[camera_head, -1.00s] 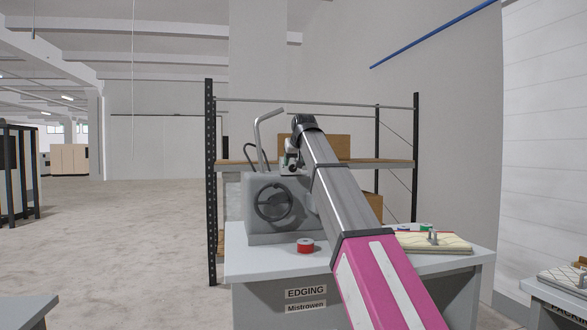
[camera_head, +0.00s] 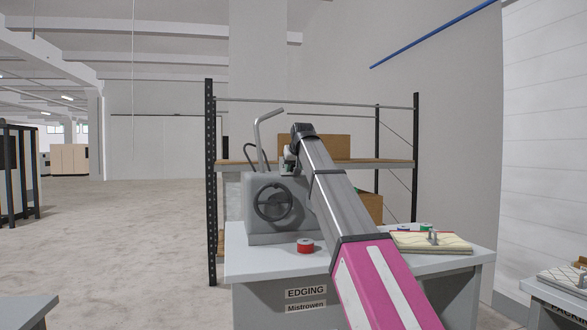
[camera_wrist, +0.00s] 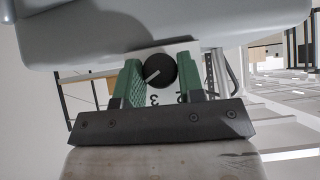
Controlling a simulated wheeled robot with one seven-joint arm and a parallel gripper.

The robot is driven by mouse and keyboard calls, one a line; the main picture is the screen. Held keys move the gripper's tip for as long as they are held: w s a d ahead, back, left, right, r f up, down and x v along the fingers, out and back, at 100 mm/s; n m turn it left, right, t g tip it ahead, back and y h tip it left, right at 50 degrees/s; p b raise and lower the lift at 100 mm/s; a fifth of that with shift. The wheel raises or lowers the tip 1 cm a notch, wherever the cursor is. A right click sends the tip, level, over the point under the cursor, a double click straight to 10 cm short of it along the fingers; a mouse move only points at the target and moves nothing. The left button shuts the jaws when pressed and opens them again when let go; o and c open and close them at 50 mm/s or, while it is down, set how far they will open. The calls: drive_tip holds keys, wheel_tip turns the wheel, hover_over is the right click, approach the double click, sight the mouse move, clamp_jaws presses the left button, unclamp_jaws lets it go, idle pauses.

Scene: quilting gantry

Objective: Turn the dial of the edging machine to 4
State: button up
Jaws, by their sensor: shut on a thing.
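The grey edging machine (camera_head: 255,222) stands on the table marked EDGING, with a dark handwheel on its front. In the wrist view its dial (camera_wrist: 161,69) is a round black knob with a pale pointer line slanting to the lower left. A printed 3 shows just below the knob; another mark to its right is partly hidden by a finger. My gripper (camera_wrist: 163,77) has its green fingers on either side of the knob and is shut on it. In the head view the dial is hidden and my arm reaches to the machine's top.
A red spool (camera_head: 305,246) sits on the table (camera_head: 255,262) in front of the machine. A quilted pad (camera_head: 440,246) lies at the table's right. A shelf rack (camera_head: 211,185) with cardboard boxes (camera_head: 328,147) stands behind. Open floor lies to the left.

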drive_tip(key=shift+d+m+g+y, duration=0.15)
drive_tip(key=shift+m+g+y, duration=0.15)
drive_tip(key=shift+m+y, duration=0.6)
drive_tip(key=o, duration=0.9)
drive_tip(key=shift+n, duration=0.3)
drive_tip(key=v, duration=1)
drive_tip(key=shift+s+d+r, duration=0.15)
drive_tip(key=shift+s+d, duration=0.05)
drive_tip(key=shift+d, duration=0.1)
